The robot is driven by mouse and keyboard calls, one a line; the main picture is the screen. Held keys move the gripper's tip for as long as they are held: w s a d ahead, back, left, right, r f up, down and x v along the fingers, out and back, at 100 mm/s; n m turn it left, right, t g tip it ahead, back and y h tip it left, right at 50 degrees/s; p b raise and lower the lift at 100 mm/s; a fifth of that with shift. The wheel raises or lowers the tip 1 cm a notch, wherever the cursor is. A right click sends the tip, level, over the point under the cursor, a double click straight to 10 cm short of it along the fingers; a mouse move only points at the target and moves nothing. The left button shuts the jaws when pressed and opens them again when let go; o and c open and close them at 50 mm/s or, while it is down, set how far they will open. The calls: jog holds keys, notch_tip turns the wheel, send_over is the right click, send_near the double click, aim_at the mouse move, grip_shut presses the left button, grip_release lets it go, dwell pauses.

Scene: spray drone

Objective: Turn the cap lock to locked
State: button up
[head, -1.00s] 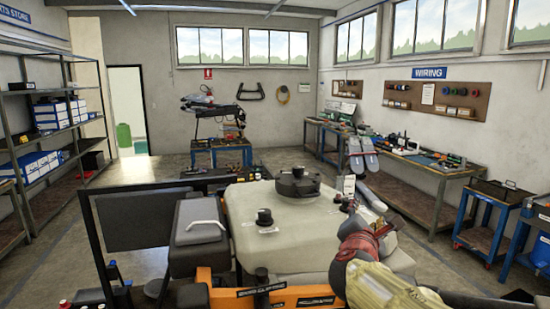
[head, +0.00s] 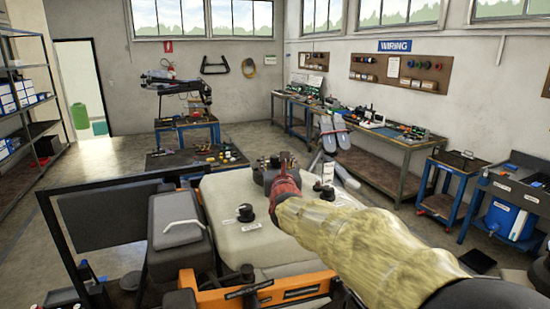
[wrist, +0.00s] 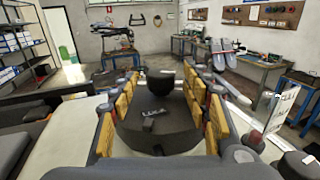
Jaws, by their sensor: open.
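The large round dark cap (wrist: 160,138) is in the middle of the wrist view, with a raised black knob (wrist: 164,82) and a small marked plate (wrist: 154,113) on top. It sits on the pale tank (head: 224,188). My gripper (wrist: 163,78) is open, with yellow-padded fingers on the left and right sides of the cap and knob. I cannot tell whether the pads touch the cap. In the head view my gripper (head: 270,173) is over the tank's far part and my arm hides most of the cap. The lock's setting is not readable.
A small black knob (head: 245,212) stands on the tank near its left side. A white label card (head: 328,171) stands right of my gripper. A grey case (head: 180,222) lies left of the tank, and a black frame (head: 62,240) stands farther left. Workbenches line the right wall.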

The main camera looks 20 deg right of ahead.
jog(key=shift+x, duration=1.45)
jog(key=shift+c, duration=0.3)
jog(key=c, duration=1.1)
